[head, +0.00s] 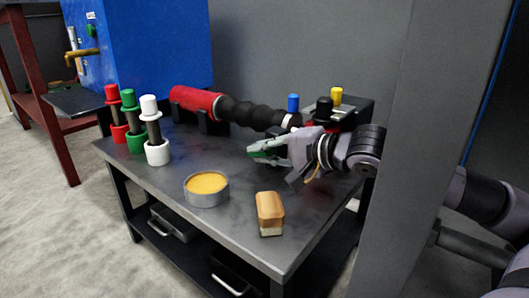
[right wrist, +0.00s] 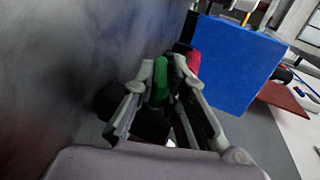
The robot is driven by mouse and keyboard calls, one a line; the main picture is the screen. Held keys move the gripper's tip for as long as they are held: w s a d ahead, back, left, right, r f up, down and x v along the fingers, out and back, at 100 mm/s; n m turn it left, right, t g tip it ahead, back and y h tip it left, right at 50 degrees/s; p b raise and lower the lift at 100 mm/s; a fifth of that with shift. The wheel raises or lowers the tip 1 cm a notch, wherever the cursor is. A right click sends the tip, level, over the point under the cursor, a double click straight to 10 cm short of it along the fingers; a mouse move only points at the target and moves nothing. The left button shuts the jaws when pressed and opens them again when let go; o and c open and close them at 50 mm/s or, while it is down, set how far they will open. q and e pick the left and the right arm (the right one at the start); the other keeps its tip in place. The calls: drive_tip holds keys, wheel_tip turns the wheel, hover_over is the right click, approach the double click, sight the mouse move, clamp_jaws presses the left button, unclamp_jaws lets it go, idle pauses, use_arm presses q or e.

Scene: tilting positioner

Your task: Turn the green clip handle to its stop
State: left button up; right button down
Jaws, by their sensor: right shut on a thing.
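The green clip handle (right wrist: 160,80) shows in the right wrist view between the fingers of my right gripper (right wrist: 165,85), which is shut on it. In the head view my right gripper (head: 268,152) reaches in from the right over the rear part of the table, and a bit of green shows at its fingertips. The far end of the handle and its mount are hidden by the fingers. My left gripper is not in view.
A red cylinder with a black ribbed sleeve (head: 195,100) lies at the table's back. Red, green and white capped posts (head: 151,130) stand at the left. A round tin (head: 206,189) and a wooden-topped brush (head: 270,212) sit in front. A blue cabinet (head: 150,45) stands behind.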

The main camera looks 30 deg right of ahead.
drive_tip(key=c, duration=1.6)
unclamp_jaws()
wheel_tip(320, 180, up, 10)
drive_tip(key=shift+d+f, duration=0.15)
drive_tip(key=shift+r, duration=0.3)
drive_tip(key=shift+f, duration=0.1)
